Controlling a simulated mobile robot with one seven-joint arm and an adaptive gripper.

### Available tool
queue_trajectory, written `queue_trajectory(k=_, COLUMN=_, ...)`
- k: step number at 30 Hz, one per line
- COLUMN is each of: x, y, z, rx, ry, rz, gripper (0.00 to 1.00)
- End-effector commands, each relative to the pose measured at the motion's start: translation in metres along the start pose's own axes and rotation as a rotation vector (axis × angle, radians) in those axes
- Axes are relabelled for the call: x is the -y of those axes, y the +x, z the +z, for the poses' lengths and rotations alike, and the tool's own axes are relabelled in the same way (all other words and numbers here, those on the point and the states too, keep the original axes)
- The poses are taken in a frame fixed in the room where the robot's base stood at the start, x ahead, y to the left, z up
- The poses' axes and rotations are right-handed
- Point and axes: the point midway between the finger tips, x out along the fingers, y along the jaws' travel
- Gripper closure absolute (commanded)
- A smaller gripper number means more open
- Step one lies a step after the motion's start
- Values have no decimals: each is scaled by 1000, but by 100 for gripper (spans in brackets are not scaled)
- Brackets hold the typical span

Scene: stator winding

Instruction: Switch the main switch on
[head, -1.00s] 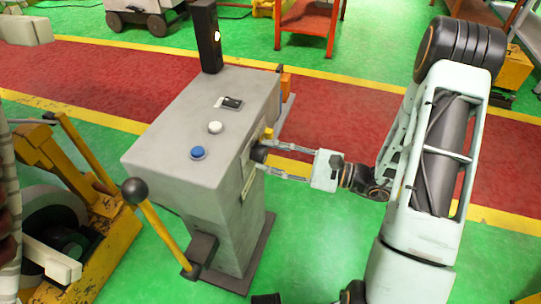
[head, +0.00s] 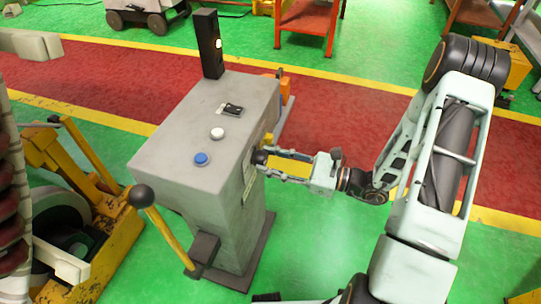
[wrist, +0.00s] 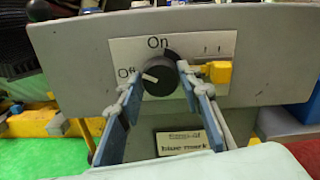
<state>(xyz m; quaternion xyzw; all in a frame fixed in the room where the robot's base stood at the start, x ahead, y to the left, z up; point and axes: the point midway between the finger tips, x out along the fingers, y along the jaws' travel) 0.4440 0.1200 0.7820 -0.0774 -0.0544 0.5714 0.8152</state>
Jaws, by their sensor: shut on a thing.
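The main switch is a round black knob (wrist: 161,75) on a white plate marked "Off" at left and "On" at top. Its white pointer mark faces left, toward "Off". The plate is on the side of a grey control console (head: 185,140). My gripper (wrist: 161,84) has its two blue-padded fingers on either side of the knob, shut on it. In the head view my gripper (head: 268,166) reaches the console's right side from the right. The fingers partly cover the knob's edges.
A yellow part (wrist: 216,72) sits right of the knob. A "blue mark" label (wrist: 187,142) is below. The console top has a blue button (head: 201,159), a white button (head: 217,134) and a black post (head: 206,45). A yellow lever (head: 168,238) stands in front.

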Motion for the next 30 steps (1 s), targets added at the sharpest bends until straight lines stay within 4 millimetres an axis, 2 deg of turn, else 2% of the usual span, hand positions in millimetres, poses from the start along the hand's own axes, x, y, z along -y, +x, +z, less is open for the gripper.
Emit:
queue_trajectory(k=21, x=2, y=0, z=3, rx=1, ry=678, rz=-1, gripper=91)
queue_trajectory(k=30, x=2, y=0, z=1, rx=0, ry=918, rz=-2, gripper=91)
